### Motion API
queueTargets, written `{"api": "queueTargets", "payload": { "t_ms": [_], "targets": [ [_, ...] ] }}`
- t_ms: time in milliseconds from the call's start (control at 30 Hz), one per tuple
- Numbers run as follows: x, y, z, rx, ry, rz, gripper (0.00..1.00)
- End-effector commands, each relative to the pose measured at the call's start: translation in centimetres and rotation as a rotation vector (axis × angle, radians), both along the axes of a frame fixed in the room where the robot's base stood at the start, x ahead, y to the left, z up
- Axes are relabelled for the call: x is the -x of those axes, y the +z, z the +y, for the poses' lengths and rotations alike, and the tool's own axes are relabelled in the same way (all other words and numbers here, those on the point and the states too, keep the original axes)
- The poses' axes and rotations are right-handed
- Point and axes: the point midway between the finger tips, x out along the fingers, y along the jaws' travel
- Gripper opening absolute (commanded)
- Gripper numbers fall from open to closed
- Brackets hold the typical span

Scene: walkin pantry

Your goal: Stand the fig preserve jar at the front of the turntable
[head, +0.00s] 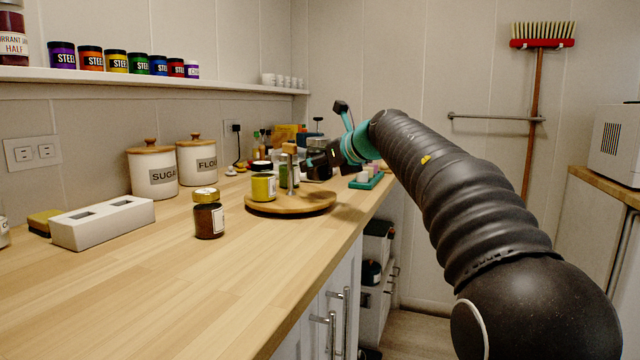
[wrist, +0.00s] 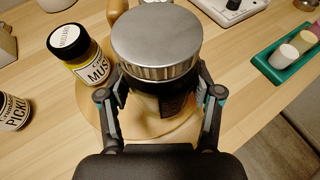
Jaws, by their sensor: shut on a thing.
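My gripper (wrist: 160,108) is shut on a dark jar (wrist: 160,88) with a wide silver lid, one finger on each side. Its label cannot be read, so I cannot tell whether it is the fig preserve. In the head view my gripper (head: 328,158) is over the right side of the round wooden turntable (head: 300,208). The turntable (wrist: 192,130) shows beneath the held jar in the wrist view; whether they touch is hidden. A brown jar (head: 208,218) with a gold lid stands on the counter left of the turntable, its label unreadable.
Sugar (head: 153,168) and flour (head: 197,158) canisters stand by the wall. The front counter (head: 180,285) is clear.

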Motion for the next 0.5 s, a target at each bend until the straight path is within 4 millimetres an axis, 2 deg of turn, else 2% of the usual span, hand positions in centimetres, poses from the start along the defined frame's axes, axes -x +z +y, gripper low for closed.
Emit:
{"api": "queueTargets", "payload": {
  "t_ms": [133, 367, 500],
  "targets": [
    [0.0, -0.9, 0.1, -0.001, 0.000, 0.000, 0.09],
    [0.0, -3.9, 0.1, -0.001, -0.001, 0.001, 0.09],
    [0.0, -4.0, 0.1, -0.001, -0.001, -0.003, 0.09]
  ]
}}
